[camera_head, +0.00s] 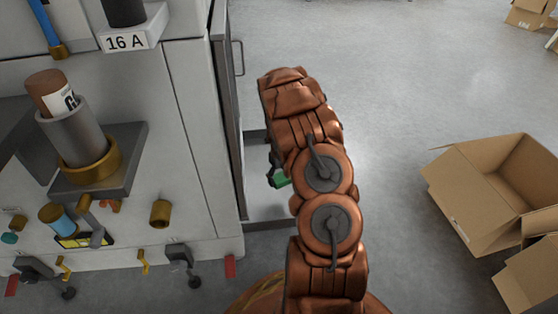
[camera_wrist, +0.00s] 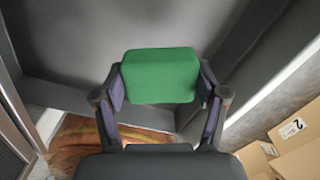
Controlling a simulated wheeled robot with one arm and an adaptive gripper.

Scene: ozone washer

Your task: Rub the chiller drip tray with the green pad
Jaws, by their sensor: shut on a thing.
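My gripper (camera_wrist: 160,88) is shut on the green pad (camera_wrist: 160,75), a green block held between its two fingers in the wrist view. In the head view only a small part of the green pad (camera_head: 279,179) shows to the left of my arm, which hides most of my gripper. A grey tray-like surface with a raised rim (camera_wrist: 85,103) lies beyond the pad in the wrist view; I take it to be the drip tray. It also shows low beside the cabinet in the head view (camera_head: 266,212). I cannot tell whether the pad touches it.
A white machine cabinet (camera_head: 185,120) with brass fittings fills the left of the head view. Its dark-edged side panel (camera_head: 228,120) stands close to my arm. Open cardboard boxes (camera_head: 480,205) lie on the floor at right. The grey floor (camera_head: 400,90) between is clear.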

